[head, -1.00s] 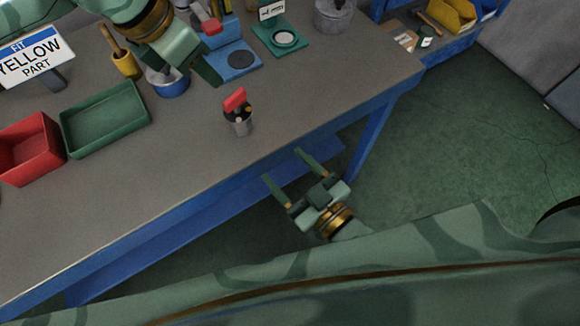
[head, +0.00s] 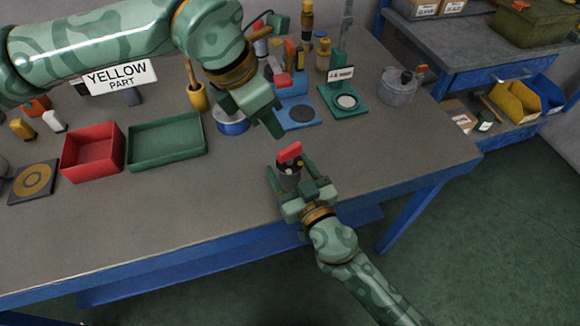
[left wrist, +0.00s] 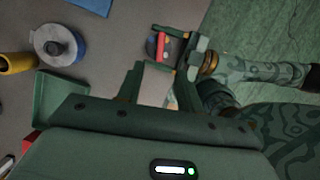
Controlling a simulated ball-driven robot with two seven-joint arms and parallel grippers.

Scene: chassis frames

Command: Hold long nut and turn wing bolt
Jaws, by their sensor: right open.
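A short grey cylinder, seemingly the long nut (head: 290,178), stands upright near the table's front edge. On it sits the red wing bolt (head: 289,152); its red wing also shows in the left wrist view (left wrist: 161,46). My right gripper (head: 292,183) is open, with one finger on each side of the nut; I cannot tell whether they touch it. My left gripper (head: 263,117) hangs above the table, up and left of the bolt and apart from it. In the left wrist view its fingers (left wrist: 158,82) are apart and empty.
A green tray (head: 165,158) and a red bin (head: 93,172) stand left. The tabletop (head: 400,140) right of the nut is clear.

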